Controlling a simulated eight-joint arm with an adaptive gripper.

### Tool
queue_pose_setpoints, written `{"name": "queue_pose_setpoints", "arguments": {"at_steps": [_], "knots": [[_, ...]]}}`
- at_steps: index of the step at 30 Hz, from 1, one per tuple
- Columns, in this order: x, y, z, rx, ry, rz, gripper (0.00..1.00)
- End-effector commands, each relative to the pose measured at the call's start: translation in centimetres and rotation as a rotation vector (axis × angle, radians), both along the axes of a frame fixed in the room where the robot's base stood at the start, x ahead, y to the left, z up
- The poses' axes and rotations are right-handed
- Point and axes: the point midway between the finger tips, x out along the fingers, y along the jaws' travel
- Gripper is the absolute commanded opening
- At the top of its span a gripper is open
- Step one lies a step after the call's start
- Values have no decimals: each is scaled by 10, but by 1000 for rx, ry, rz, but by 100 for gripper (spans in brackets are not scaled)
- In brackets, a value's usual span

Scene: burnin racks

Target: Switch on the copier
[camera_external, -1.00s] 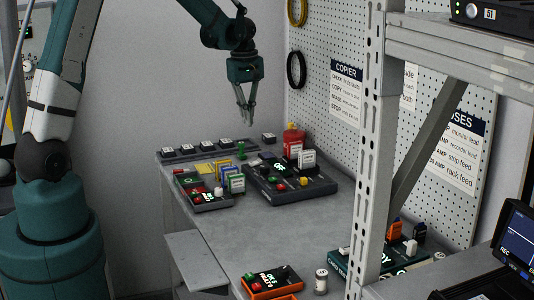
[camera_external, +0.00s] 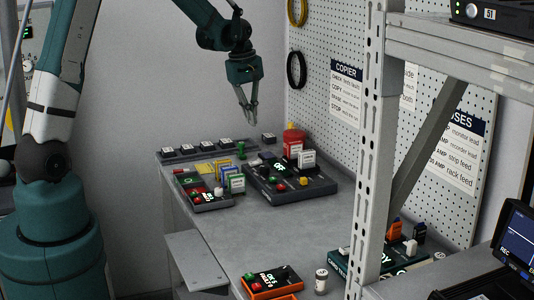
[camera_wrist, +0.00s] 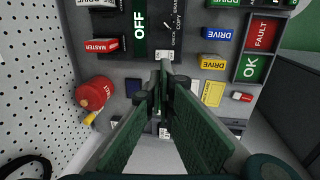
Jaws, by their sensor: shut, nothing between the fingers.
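The copier (camera_external: 322,187) is a dark box at the back of the bench, below the COPIER sign (camera_external: 346,72). In the wrist view its display (camera_wrist: 140,25) reads OFF. My gripper (camera_external: 250,122) is shut and empty in the air above the back of the bench, pointing down.
A red canister (camera_external: 293,137) stands by the copier's back. A smaller box with a lit display (camera_external: 208,197) and DRIVE-labelled blocks (camera_wrist: 216,33) lie to the left of the copier. Black modules (camera_external: 207,144) line the back edge. The bench middle (camera_external: 270,230) is clear. A shelf post (camera_external: 368,180) stands right.

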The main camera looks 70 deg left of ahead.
Motion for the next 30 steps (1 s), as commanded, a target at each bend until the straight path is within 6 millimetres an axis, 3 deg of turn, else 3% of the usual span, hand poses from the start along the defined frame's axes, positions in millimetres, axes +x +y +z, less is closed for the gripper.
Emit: {"name": "queue_pose_setpoints", "arguments": {"at_steps": [30], "knots": [[16,0,-107,0,0,0,0]]}}
